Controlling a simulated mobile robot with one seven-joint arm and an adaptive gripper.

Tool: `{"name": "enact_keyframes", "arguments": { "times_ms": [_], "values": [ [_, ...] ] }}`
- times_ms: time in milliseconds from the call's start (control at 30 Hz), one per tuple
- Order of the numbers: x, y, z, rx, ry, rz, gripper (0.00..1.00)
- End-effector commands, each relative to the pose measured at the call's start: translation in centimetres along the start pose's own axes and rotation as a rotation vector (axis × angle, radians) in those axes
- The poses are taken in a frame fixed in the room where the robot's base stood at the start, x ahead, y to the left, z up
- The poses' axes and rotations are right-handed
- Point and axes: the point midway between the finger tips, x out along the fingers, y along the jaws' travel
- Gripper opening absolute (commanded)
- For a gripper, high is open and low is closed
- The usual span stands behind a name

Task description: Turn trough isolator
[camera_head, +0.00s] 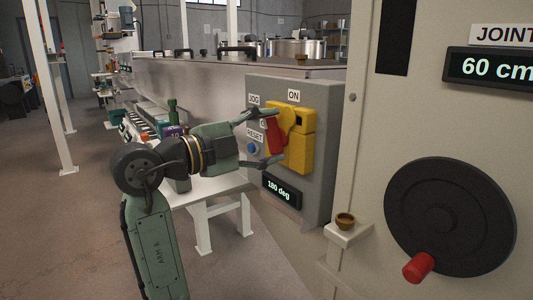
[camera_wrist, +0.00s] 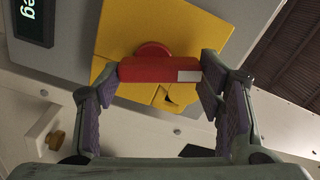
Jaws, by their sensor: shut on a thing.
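The trough isolator is a red handle (camera_head: 274,136) on a yellow plate (camera_head: 300,150), fixed to a grey control box (camera_head: 318,105). An "ON" label sits above it, and a dark display (camera_head: 281,191) below reads "180 deg". My gripper (camera_head: 276,138) reaches in from the left with its fingers around the handle. In the wrist view the red handle (camera_wrist: 160,70) with a white end mark lies between the purple-padded fingers of my gripper (camera_wrist: 160,85). The fingers are shut on it, near its two ends. The handle stands in front of the yellow plate (camera_wrist: 150,30).
A blue button (camera_head: 253,149) marked "RESET" and a "JOG" label are left of the isolator. A beige cabinet with a black handwheel (camera_head: 450,218) and red knob (camera_head: 418,267) stands close on the right. A white table (camera_head: 215,188) is behind my arm.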

Motion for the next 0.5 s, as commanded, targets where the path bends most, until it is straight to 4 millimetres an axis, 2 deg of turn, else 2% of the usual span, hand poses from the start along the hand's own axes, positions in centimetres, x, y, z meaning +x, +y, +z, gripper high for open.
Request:
{"name": "enact_keyframes", "arguments": {
  "times_ms": [200,500],
  "values": [
    [0.00,0.44,-0.06,0.178,0.001,0.001,0.34],
    [0.03,0.39,-0.22,0.336,0.002,0.002,0.34]
  ]
}}
